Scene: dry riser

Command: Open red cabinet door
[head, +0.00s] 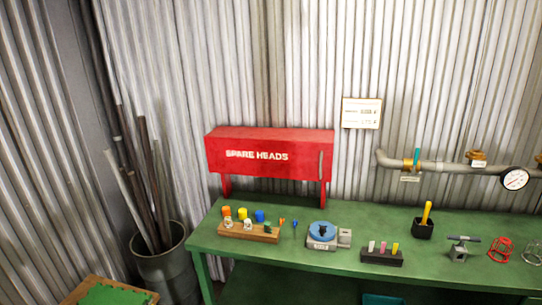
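The red cabinet (245,141) marked "SPARE HEADS" stands on short red legs at the back left of the green workbench, against the corrugated wall. Its front door (262,168) looks closed. A thin vertical handle (320,164) sits near the right edge of the door. My gripper does not show in the head view.
On the green bench (310,210) are a wooden rack (248,232) with colored caps, a blue round device (322,234) and a dark block (382,256). A pipe with a gauge (514,179) runs along the right wall. A bin (165,275) of rods stands at left.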

